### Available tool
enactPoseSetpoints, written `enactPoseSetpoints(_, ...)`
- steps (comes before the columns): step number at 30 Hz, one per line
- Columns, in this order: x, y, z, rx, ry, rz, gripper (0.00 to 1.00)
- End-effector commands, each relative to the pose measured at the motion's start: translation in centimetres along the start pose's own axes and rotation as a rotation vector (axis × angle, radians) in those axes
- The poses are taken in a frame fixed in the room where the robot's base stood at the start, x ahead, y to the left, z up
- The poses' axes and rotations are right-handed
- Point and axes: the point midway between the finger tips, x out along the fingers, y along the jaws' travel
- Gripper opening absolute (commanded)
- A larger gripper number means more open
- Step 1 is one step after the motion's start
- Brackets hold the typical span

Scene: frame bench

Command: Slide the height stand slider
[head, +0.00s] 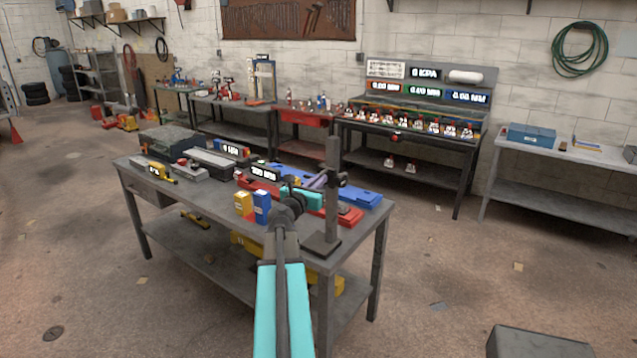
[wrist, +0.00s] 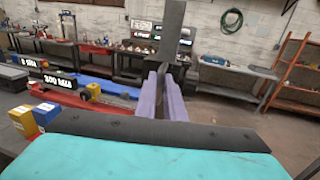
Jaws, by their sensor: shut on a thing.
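The height stand (head: 333,155) is a dark grey upright column on a flat base (head: 321,244) at the near right corner of the workbench. Its slider (head: 342,180) is a small dark block with a knob, partway up the column. My gripper (head: 320,182) reaches it from the left with its purple fingers. In the wrist view, the purple fingers (wrist: 164,98) are shut on the slider, right in front of the column (wrist: 171,22). The slider is mostly hidden between and behind the fingers there.
On the workbench (head: 215,205), a red rail fixture (head: 262,191), a blue fixture (head: 365,198), and yellow (head: 243,204) and blue (head: 262,207) boxes stand left of and behind the stand. A 300 MM display (head: 263,173) stands behind.

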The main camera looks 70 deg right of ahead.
Motion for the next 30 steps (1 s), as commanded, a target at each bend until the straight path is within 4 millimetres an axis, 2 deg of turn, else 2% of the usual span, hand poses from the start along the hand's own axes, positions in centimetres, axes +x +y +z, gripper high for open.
enactPoseSetpoints(2, 0.0, 0.0, 0.1, -0.003, -0.002, 0.001, 0.00)
enactPoseSetpoints(3, 0.0, 0.0, 0.1, -0.003, -0.002, 0.001, 0.14)
enactPoseSetpoints(6, 0.0, 0.0, 0.1, -0.002, -0.002, 0.001, 0.28)
enactPoseSetpoints(20, -0.4, 0.0, 0.0, 0.000, -0.001, 0.000, 0.28)
enactPoseSetpoints(30, -3.2, -0.1, -0.1, 0.001, -0.001, 0.001, 0.28)
